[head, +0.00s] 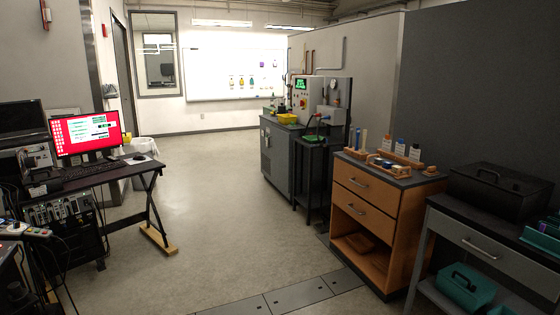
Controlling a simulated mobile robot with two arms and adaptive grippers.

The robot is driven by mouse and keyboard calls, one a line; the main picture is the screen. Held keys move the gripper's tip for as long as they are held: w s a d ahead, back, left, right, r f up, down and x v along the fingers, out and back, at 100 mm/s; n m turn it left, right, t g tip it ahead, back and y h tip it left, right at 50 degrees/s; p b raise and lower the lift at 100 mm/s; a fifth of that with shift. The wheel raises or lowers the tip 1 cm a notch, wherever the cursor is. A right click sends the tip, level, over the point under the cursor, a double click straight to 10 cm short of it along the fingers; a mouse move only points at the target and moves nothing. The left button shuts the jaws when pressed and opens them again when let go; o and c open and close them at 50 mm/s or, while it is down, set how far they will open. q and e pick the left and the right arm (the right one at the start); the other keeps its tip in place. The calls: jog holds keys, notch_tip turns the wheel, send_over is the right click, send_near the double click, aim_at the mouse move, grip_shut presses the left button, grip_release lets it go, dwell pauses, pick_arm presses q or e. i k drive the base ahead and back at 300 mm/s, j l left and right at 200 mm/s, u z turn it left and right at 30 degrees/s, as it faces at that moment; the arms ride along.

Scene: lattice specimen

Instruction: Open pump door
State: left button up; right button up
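A light grey machine (312,95) with a small green display and a red button stands at the back right, against the partition. It sits on a dark grey cabinet (276,158) whose front faces the open floor. The cabinet front looks closed, but it is small and far off. I cannot tell which panel is the pump door, and no pump is clearly visible. Neither of my grippers is in view.
A wooden drawer unit (365,205) with bottles on top stands at the right, beside a dark bench (480,235) with a black case (500,190). A desk (125,172) with a red-screen monitor (88,134) is at the left. The floor (205,205) between is clear.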

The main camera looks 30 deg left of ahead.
aim_at(280, 140)
jog(key=i+j+u, duration=0.45)
jog(key=i+u, duration=0.15)
jog(key=i, duration=0.15)
jog(key=i+j+u, duration=0.1)
jog(key=i+u, duration=0.4)
jog(key=i, duration=2.65)
jog(key=i+z, duration=0.1)
jog(key=i, duration=1)
jog(key=i+j, duration=0.1)
jog(key=i, duration=0.95)
jog(key=i+j, duration=0.1)
jog(key=i, duration=1)
jog(key=z, duration=0.05)
